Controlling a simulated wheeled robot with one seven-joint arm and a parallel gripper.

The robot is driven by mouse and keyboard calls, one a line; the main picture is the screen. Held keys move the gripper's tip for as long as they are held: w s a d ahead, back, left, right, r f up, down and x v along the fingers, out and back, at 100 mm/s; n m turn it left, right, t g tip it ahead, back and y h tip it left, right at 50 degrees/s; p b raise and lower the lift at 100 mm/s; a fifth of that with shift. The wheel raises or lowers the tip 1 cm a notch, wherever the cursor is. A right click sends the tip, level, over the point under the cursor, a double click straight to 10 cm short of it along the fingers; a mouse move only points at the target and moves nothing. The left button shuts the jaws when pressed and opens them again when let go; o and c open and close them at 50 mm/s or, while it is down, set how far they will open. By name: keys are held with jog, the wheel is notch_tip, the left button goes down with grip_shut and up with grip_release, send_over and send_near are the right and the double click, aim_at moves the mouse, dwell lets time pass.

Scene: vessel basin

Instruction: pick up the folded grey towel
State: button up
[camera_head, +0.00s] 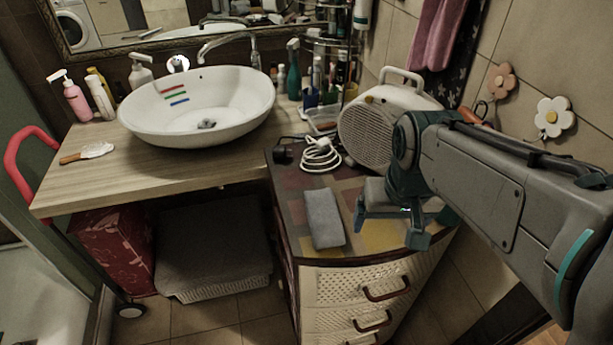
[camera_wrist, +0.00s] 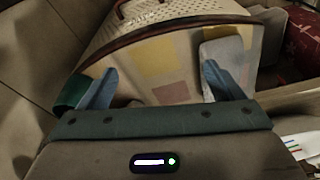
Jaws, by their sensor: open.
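The folded grey towel (camera_head: 324,219) lies flat on the patterned top of the drawer cabinet (camera_head: 296,203), near its front left edge. It also shows in the wrist view (camera_wrist: 221,50), at the upper right, partly hidden behind one finger. My gripper (camera_head: 389,232) is open and empty over the right part of the cabinet top, to the right of the towel. In the wrist view my gripper (camera_wrist: 158,78) has its fingers wide apart, with bare patterned top between them. The towel is on the side of the right-hand finger there; I cannot tell whether they touch.
A white fan heater (camera_head: 368,130) and a coiled white cable (camera_head: 320,155) stand behind the towel. A white basin (camera_head: 200,110) sits on the wooden counter (camera_head: 170,160) to the left. The cabinet top between towel and gripper looks clear.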

jog(key=w+a+r+g, duration=0.1)
jog(key=w+a+r, duration=0.2)
jog(key=w+a, duration=0.15)
notch_tip(320, 180, up, 2)
jog(key=n+g+p, duration=0.1)
jog(key=n, duration=0.1)
send_over(324, 207)
jog(key=f, duration=0.7)
jog(key=shift+w+d+f, duration=0.1)
jog(key=shift+w+f, duration=0.2)
jog(key=shift+f, duration=0.05)
jog(key=shift+s+f+p, duration=0.15)
jog(key=shift+f+p, duration=0.1)
jog(key=shift+f, duration=1.15)
jog(key=shift+s+f+p, duration=0.15)
jog(key=shift+f+p, duration=0.1)
jog(key=shift+f, duration=1.1)
jog(key=shift+c, duration=0.4)
jog(key=c, duration=1)
